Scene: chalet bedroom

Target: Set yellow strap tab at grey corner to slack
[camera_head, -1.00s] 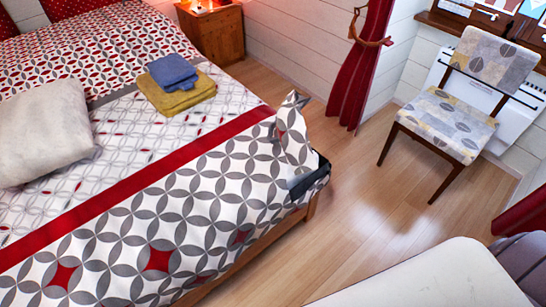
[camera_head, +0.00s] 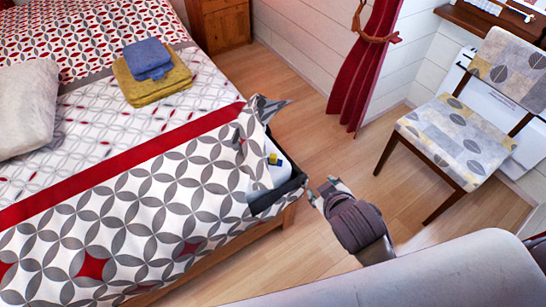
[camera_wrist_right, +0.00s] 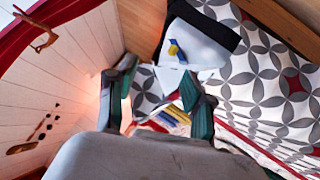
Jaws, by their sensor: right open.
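The yellow strap tab (camera_head: 273,158) is a small yellow piece beside a dark blue piece, on the white surface at the bed's near right corner. It also shows in the right wrist view (camera_wrist_right: 172,49), beyond the fingers. The grey corner (camera_head: 287,191) is a dark grey edge around that white surface; it is a dark band in the wrist view (camera_wrist_right: 216,30). My right gripper (camera_head: 329,191) is open and empty, over the floor to the right of the corner and apart from it. Its two fingers (camera_wrist_right: 160,98) are spread in the wrist view. My left gripper is not in view.
The patterned bedcover (camera_head: 160,215) is folded up beside the corner. Folded blue and yellow towels (camera_head: 150,75) and a pillow (camera_head: 28,110) lie on the bed. A chair (camera_head: 460,140) and a red curtain (camera_head: 360,70) stand to the right. Wooden floor (camera_head: 300,110) is clear between.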

